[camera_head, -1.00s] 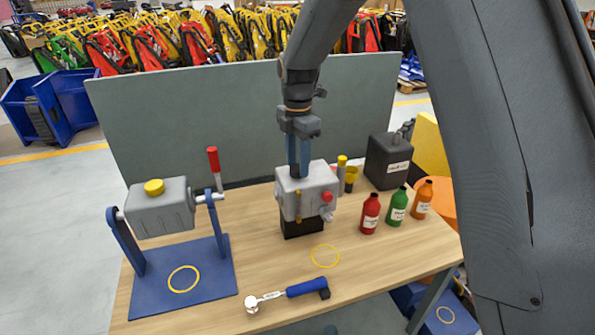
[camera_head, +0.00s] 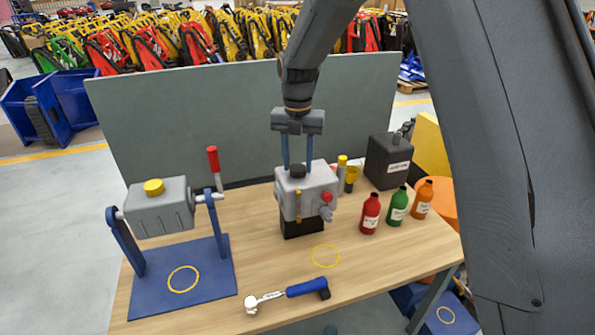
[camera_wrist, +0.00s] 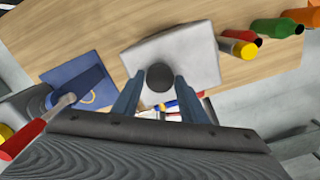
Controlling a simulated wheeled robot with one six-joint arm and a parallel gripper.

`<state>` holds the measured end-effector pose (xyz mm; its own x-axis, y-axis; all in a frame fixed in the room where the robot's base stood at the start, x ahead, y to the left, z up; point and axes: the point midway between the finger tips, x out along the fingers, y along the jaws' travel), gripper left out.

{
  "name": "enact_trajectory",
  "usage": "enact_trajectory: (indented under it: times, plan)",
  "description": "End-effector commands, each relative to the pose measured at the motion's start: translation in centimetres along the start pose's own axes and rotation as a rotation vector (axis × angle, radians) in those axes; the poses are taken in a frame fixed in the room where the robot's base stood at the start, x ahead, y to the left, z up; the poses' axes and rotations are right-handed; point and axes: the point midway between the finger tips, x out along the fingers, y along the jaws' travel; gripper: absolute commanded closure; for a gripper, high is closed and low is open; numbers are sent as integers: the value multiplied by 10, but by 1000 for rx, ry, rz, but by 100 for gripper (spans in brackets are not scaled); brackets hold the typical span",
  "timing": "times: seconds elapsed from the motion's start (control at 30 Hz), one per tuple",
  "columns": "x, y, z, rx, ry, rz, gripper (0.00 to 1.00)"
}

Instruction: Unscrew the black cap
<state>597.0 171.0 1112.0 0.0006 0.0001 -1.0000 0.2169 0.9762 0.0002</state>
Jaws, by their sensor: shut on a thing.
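The black cap (camera_head: 297,170) sits upright on top of a grey housing (camera_head: 317,180), which stands on a black base on the table. In the wrist view the cap (camera_wrist: 159,77) is a dark round disc on the pale housing top (camera_wrist: 196,63). My gripper (camera_head: 298,163) points straight down from above. Its two blue fingers stand on either side of the cap, and it is shut on the cap. In the wrist view my gripper (camera_wrist: 156,88) has one finger left and one right of the cap. The exact contact is hard to see.
A grey tank with a yellow cap (camera_head: 154,187) hangs on a blue stand at left. A ratchet (camera_head: 300,289) lies in front. Red (camera_head: 369,214), green (camera_head: 397,206) and orange (camera_head: 423,199) bottles and a black canister (camera_head: 388,162) are at right. A grey panel (camera_head: 200,115) stands behind.

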Motion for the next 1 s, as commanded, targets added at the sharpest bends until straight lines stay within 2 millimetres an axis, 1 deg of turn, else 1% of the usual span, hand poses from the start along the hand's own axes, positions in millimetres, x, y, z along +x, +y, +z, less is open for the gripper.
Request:
enact_trajectory:
  times: [0.1,0.17,0.57,0.87,0.9,0.93,0.97,1.0]
  plan:
    - [1,0,-1,-85,2,-1,80]
    - [1,0,-1,-104,2,-1,80]
    - [0,0,-1,-105,3,-1,80]
    - [-5,0,-1,-105,1,-1,80]
    - [-6,0,0,-104,1,0,83]
    - [-6,0,0,-104,1,0,83]
    - [-7,0,0,-104,0,0,87]
    - [-7,0,0,-104,0,0,87]
